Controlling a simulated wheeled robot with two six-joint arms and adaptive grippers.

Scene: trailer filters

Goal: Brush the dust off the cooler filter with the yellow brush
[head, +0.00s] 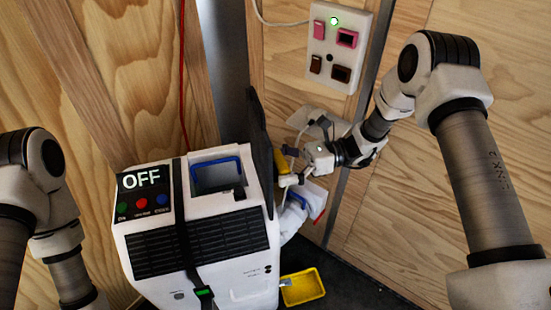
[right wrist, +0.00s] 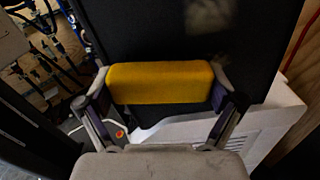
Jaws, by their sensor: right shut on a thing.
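The cooler (head: 250,291) is a white box with black front grilles and a display (head: 142,180) reading "OFF". A dark upright panel, seemingly the cooler filter (head: 258,125), stands at its right side. In the right wrist view the filter (right wrist: 130,30) fills the background, with a pale greyish dust patch (right wrist: 207,15) near the top. My right gripper (head: 284,172) is shut on the yellow brush (right wrist: 160,82), held across the fingers in front of the filter. The brush (head: 281,160) is partly hidden in the head view. Whether it touches the filter is unclear. My left gripper is out of view.
A yellow tray (head: 302,287) lies on the dark floor right of the cooler. A white switch panel (head: 338,45) with a green light is on the wooden wall. A white part with a blue handle (head: 297,200) sits below my right gripper. A red cable (head: 182,80) hangs behind.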

